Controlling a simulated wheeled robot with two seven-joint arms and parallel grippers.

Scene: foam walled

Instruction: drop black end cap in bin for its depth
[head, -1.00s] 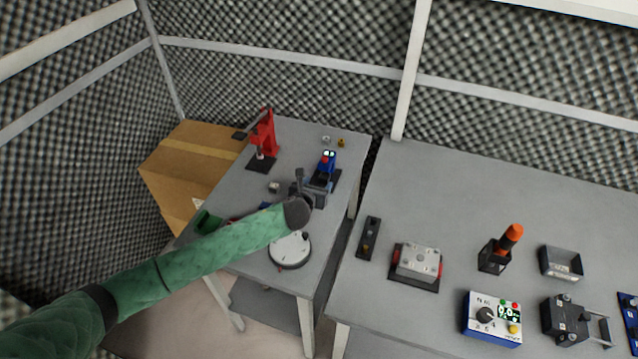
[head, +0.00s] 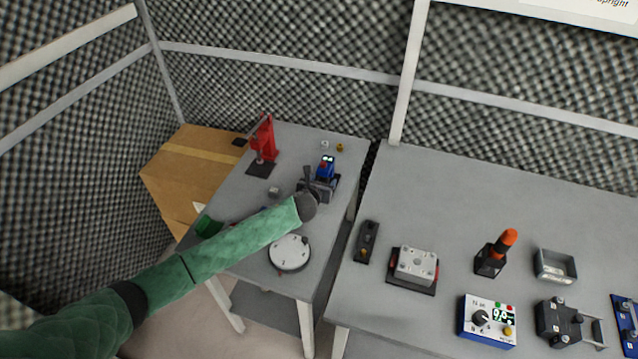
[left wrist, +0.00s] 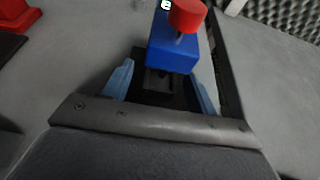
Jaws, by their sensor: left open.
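My left gripper (head: 318,187) is at the blue gauge (head: 326,168) with a red knob on the left table. In the left wrist view its two light-blue fingers (left wrist: 162,84) are open, on either side of a dark piece (left wrist: 160,82) in front of the gauge's blue body (left wrist: 172,55). I cannot tell whether this dark piece is the black end cap or part of the gauge. A green bin (head: 208,226) stands at the left table's near left edge; my arm partly hides the area beside it. My right gripper is not in view.
A red press (head: 263,140) stands behind to the left, and a round white disc (head: 289,252) lies near the front. Small parts lie at the back. A gap separates the tables.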

